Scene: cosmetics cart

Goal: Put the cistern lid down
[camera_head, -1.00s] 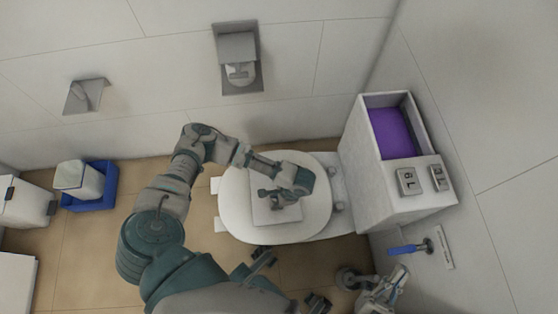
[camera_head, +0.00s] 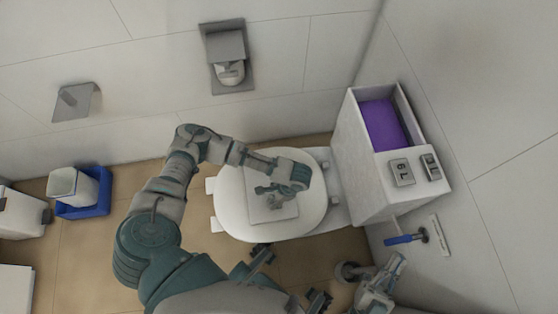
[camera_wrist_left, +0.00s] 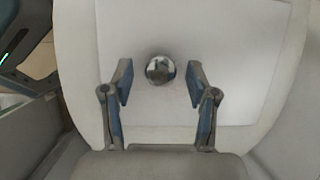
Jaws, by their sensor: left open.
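The cistern lid (camera_head: 258,210) is a flat white rectangular panel lying on the closed white toilet lid (camera_head: 232,218). In the left wrist view the panel (camera_wrist_left: 235,45) shows a round shiny knob (camera_wrist_left: 160,69). My left gripper (camera_head: 274,195) is over the panel; in the wrist view its open fingers (camera_wrist_left: 160,84) stand either side of the knob's line, with a gap between them and the knob. The cistern (camera_head: 360,180) stands uncovered, with purple (camera_head: 381,122) inside. My right arm shows only partly at the bottom; its jaw state is unclear.
A panel with buttons (camera_head: 401,172) is on the cistern's near part. A blue-handled fitting (camera_head: 403,239) is on the right wall. A paper holder (camera_head: 226,55) is on the back wall. A blue tray (camera_head: 84,205) with a white bin stands at the left.

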